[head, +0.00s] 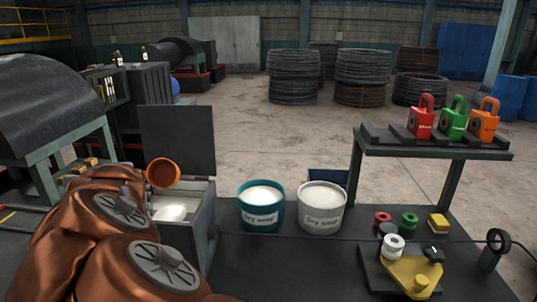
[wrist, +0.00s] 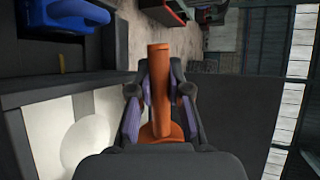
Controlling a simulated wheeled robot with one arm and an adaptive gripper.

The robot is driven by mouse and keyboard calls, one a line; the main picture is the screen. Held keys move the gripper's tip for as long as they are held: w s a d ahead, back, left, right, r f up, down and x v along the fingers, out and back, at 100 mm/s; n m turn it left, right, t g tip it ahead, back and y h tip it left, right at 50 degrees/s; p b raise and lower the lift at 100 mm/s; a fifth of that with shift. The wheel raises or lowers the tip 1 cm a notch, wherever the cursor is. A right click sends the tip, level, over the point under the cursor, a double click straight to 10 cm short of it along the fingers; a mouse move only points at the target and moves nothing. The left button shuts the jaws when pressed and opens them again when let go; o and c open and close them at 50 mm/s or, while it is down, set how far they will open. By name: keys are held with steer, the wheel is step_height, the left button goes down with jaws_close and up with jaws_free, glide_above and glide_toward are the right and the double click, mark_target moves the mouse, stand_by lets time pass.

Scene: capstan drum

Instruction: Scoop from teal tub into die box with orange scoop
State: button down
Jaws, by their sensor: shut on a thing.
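The orange scoop (head: 163,173) is above the die box (head: 203,232), near its raised lid (head: 178,138). The scoop is tilted, with its open mouth turned toward the head camera, and I see no powder in it. In the wrist view my gripper (wrist: 160,92) is shut on the upright-looking orange handle (wrist: 159,75). In the head view my copper arm hides the gripper. Pale powder (head: 172,212) lies in the die box, with a rounded mound also in the wrist view (wrist: 90,142). The teal tub (head: 261,222), full of white powder, stands right of the box.
A grey-white tub (head: 321,221) of similar powder stands right of the teal tub. A rack (head: 435,148) with red, green and orange padlock-like blocks stands at the right. Small spools and a yellow plate (head: 412,275) sit below it. The bench front middle is clear.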

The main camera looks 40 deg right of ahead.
steer(key=shift+w+d+r+m+g+y+p, duration=0.2)
steer(key=shift+g+p, duration=0.35)
steer(key=shift+p, duration=1.25)
steer(key=shift+s+a+m+g+y+p, duration=0.2)
steer(key=shift+g+p, duration=0.3)
steer(key=shift+p, duration=1.3)
steer(key=shift+w+d+r+m+g+y+p, duration=0.1)
steer(key=shift+w+d+g+y+p, duration=0.3)
steer(key=shift+p, duration=1.4)
steer(key=shift+s+a+f+g, duration=0.1)
steer(key=shift+f+g, duration=0.05)
steer(key=shift+g, duration=0.1)
steer(key=shift+r+m+g+y, duration=0.4)
steer(key=shift+r+g+y, duration=0.35)
steer(key=shift+g, duration=0.65)
steer(key=shift+r+g, duration=0.2)
steer(key=shift+g, duration=0.3)
steer(key=shift+r, duration=0.1)
